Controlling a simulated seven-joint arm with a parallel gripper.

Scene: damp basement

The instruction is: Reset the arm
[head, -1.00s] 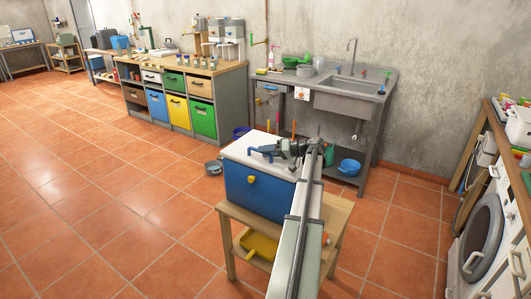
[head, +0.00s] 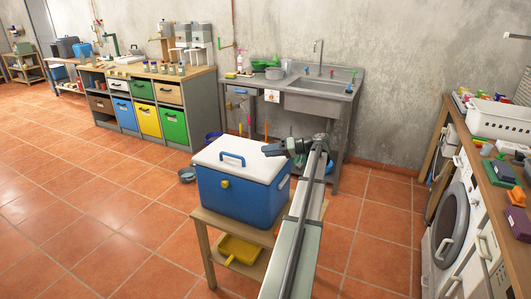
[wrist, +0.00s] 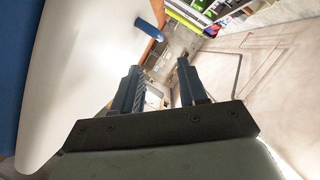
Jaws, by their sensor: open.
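My arm reaches out from the lower middle of the head view. My gripper (head: 275,149) is at its end, above the right side of a blue cooler (head: 236,197) with a white lid. In the wrist view my gripper (wrist: 160,80) shows two dark fingers set apart with nothing between them. The cooler's white lid (wrist: 85,70) fills the left of the wrist view. The lid is shut, with a blue handle (head: 232,159) on top. The gripper is apart from the handle.
The cooler stands on a small wooden table (head: 203,222) with a yellow dustpan-like item (head: 240,250) on its lower shelf. A metal sink unit (head: 320,100) stands behind. A washing machine (head: 450,225) is under the right-hand counter. Tiled floor (head: 90,210) at left is clear.

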